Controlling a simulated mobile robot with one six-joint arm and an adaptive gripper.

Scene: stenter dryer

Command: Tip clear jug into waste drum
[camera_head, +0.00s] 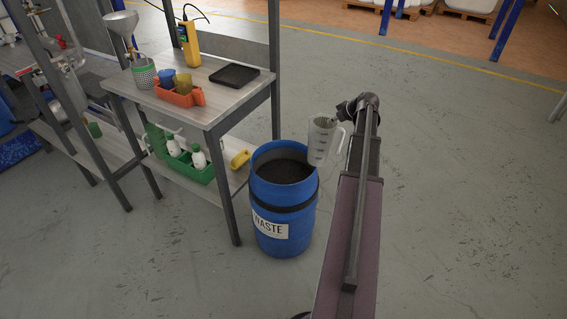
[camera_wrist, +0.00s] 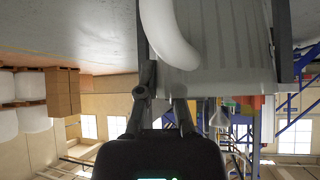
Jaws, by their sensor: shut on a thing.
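The clear jug (camera_head: 321,142) is a see-through measuring jug with marks on its side and a pale handle. My gripper (camera_head: 340,110) is shut on the jug and holds it roughly upright by the right rim of the waste drum. In the wrist view the jug (camera_wrist: 225,40) fills the upper middle, with its handle at left and dark fingers on both sides. The waste drum (camera_head: 289,225) is blue, open at the top, with a dark inside and a WASTE label. I cannot tell what is in the jug or its exact height over the rim.
A workbench (camera_head: 225,100) stands left of the drum, its leg close to it. It bears an orange caddy (camera_head: 180,97), a black tray (camera_head: 234,75) and a yellow device (camera_head: 189,45). A green crate (camera_head: 185,165) sits on its lower shelf. The floor at right is clear.

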